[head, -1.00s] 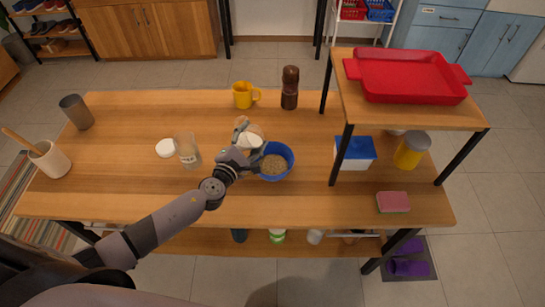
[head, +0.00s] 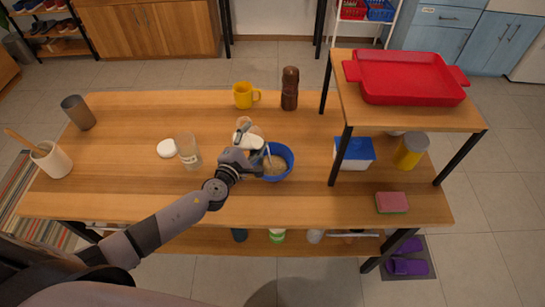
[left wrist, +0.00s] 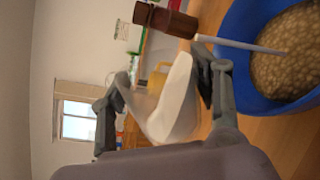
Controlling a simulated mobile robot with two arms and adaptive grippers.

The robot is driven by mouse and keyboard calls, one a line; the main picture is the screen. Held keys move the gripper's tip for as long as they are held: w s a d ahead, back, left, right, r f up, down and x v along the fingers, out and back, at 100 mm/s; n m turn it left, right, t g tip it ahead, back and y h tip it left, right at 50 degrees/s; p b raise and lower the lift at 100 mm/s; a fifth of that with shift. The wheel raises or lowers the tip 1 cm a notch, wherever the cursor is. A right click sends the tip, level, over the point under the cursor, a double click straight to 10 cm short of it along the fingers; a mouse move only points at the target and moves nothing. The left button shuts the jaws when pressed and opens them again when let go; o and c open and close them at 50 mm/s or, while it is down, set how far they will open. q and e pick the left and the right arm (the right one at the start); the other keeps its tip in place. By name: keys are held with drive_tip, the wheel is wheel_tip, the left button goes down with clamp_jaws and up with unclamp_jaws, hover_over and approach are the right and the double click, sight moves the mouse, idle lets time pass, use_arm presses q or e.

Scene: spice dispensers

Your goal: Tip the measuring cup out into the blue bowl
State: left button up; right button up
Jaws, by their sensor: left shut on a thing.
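The blue bowl (head: 290,166) stands on the wooden table and holds tan, grainy food; it also shows in the left wrist view (left wrist: 232,60). My left gripper (head: 250,150) is shut on the clear measuring cup (left wrist: 182,118), just left of and above the bowl. The cup (head: 252,128) is tilted toward the bowl, with white contents inside. The gripper partly hides the cup in the head view. My right gripper is not in view.
A clear jar (head: 188,150) and white lid (head: 168,148) lie to the left. A yellow mug (head: 243,96) and brown grinder (head: 290,88) stand behind. A raised shelf (head: 400,118) with a red tray (head: 410,78) is at the right.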

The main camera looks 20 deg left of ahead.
use_arm(q)
drive_tip(key=shift+d+r+m+y+p, duration=0.3)
drive_tip(key=shift+r+m+p, duration=0.1)
drive_tip(key=shift+m+p, duration=0.75)
idle(1.1)
drive_tip(key=shift+d+r+m+p, duration=0.2)
drive_tip(key=shift+d+m+p, duration=0.65)
drive_tip(key=shift+p, duration=0.55)
drive_tip(key=shift+d+r+m+y+p, duration=0.3)
drive_tip(key=shift+d+m+p, duration=0.15)
drive_tip(key=shift+m+p, duration=0.8)
idle(0.8)
